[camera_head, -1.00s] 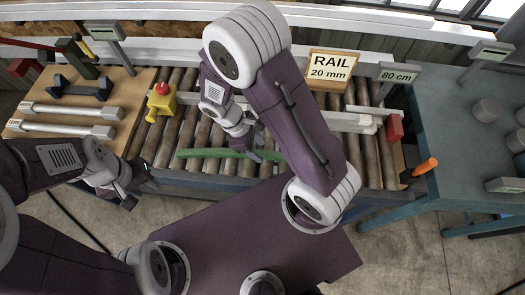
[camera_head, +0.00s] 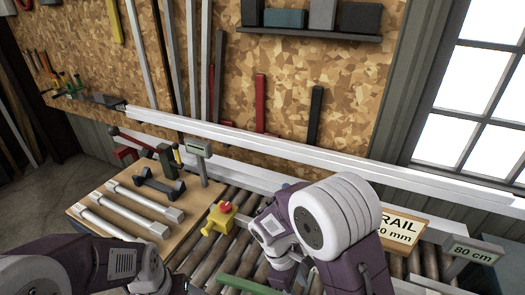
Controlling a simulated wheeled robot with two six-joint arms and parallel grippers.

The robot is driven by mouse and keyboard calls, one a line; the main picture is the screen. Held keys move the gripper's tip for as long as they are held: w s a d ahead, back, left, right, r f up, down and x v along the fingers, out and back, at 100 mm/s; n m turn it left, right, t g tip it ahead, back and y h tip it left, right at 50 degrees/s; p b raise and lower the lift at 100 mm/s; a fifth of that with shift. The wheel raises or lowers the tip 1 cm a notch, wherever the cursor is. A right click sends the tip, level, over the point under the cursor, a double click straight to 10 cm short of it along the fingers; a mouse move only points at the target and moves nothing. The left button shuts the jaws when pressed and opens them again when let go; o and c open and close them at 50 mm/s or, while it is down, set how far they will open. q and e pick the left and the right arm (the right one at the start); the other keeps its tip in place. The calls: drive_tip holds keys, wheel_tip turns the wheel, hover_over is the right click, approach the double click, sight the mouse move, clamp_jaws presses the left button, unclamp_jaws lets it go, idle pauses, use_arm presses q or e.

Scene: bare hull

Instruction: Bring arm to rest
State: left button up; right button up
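My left arm comes in at the bottom left, purple with grey joints. Its gripper (camera_head: 183,285) is only partly in view at the bottom edge, and its fingers cannot be made out. My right arm is raised and bent in the lower middle, its big white elbow in front of the rail sign. Its gripper (camera_head: 286,275) hangs over the roller conveyor (camera_head: 212,252), near a green bar (camera_head: 246,286). I cannot tell whether its fingers are open, and I see nothing held in it.
A yellow block with a red button (camera_head: 219,218) stands on the conveyor between the arms. A "RAIL" sign (camera_head: 402,226) and an "80 cm" sign (camera_head: 474,253) stand at right.

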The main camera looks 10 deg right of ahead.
drive_tip(key=d+r+m+t+y, duration=0.1)
drive_tip(key=m, duration=0.3)
drive_tip(key=s+d+r+m+t+y, duration=0.1)
drive_tip(key=m, duration=0.3)
drive_tip(key=s+d+r+m+t+y, duration=0.1)
drive_tip(key=m+y, duration=0.1)
drive_tip(key=m, duration=0.1)
drive_tip(key=shift+s+d+r+m+t, duration=0.1)
drive_tip(key=shift+d+r+m+t, duration=0.2)
drive_tip(key=shift+d+m, duration=0.1)
idle(0.9)
